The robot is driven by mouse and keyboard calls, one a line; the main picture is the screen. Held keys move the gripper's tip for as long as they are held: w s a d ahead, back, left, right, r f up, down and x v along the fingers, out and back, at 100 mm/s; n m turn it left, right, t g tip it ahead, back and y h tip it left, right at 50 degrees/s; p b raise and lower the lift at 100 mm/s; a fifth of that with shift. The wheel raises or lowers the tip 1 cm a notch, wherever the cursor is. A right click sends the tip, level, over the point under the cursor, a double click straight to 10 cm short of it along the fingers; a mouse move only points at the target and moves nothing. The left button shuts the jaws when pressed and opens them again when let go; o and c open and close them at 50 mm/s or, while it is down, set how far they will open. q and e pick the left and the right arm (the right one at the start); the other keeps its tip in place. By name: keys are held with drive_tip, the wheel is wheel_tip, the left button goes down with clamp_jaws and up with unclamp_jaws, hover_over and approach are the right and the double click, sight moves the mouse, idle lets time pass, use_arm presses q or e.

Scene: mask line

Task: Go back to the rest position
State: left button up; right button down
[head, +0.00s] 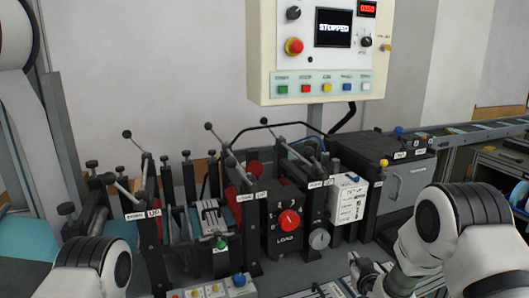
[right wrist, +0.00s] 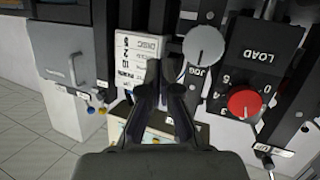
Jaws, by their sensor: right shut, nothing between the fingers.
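My right gripper (head: 362,272) is low in the head view, right of centre, in front of the machine's lower face. In the right wrist view its dark fingers (right wrist: 163,72) are closed together with nothing held. They overlap the white labelled box (right wrist: 139,50) and the grey JOG knob (right wrist: 203,46) from this angle; I cannot tell any contact. My left arm enters at the bottom left of the head view, but its gripper is out of frame.
The machine has the red LOAD knob (head: 289,220) and several upright levers. Above it hangs a control panel (head: 262,60) whose screen (head: 333,28) reads STOPPED. A dark box (head: 405,178) and a conveyor (head: 470,134) are to the right. Tiled floor (right wrist: 30,135) shows in the wrist view.

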drive_tip(key=s+f+g, duration=0.4)
drive_tip(key=s+f, duration=0.7)
drive_tip(key=f, duration=0.1)
drive_tip(key=s+f+g, duration=0.3)
drive_tip(key=s, duration=0.8)
drive_tip(key=s+f+m+g, duration=0.1)
drive_tip(key=s+f+g, duration=0.3)
drive_tip(key=s, duration=0.8)
drive_tip(key=s+f+m+g, duration=0.1)
drive_tip(key=s+f+g, duration=0.2)
drive_tip(key=s, duration=0.9)
drive_tip(key=shift+s+f+g, duration=0.15)
drive_tip(key=shift+f+g, duration=0.1)
drive_tip(key=shift+g, duration=0.35)
